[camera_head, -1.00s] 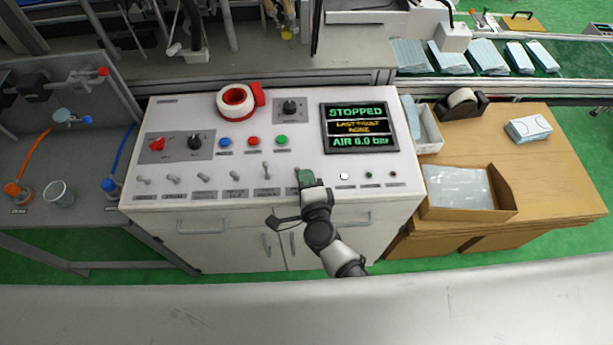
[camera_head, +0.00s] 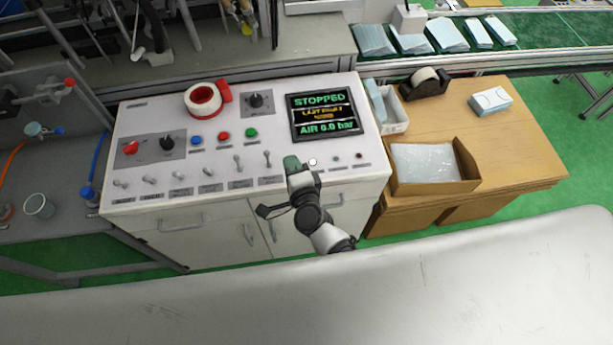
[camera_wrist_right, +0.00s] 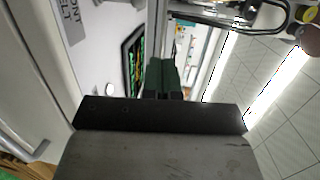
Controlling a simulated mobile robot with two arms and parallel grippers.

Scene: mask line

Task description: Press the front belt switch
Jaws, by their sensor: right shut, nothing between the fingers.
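The front belt switch appears to be the rightmost toggle (camera_head: 267,158) on the white control panel. Its lever stands up. Its label (camera_head: 272,180) is too small to read in the head view. My right gripper (camera_head: 291,162), with green fingertips, is shut and empty. It hovers over the panel's front part, right of that toggle and just left of a white round button (camera_head: 312,162). Its fingers also show in the wrist view (camera_wrist_right: 159,76). My left gripper is not in view.
Several other toggles run left along the panel (camera_head: 290,178). Behind them are coloured buttons, a red-and-white tape roll (camera_head: 203,100) and a screen (camera_head: 323,114) reading "STOPPED". A wooden table (camera_head: 520,140) with an open box (camera_head: 435,185) stands at the right.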

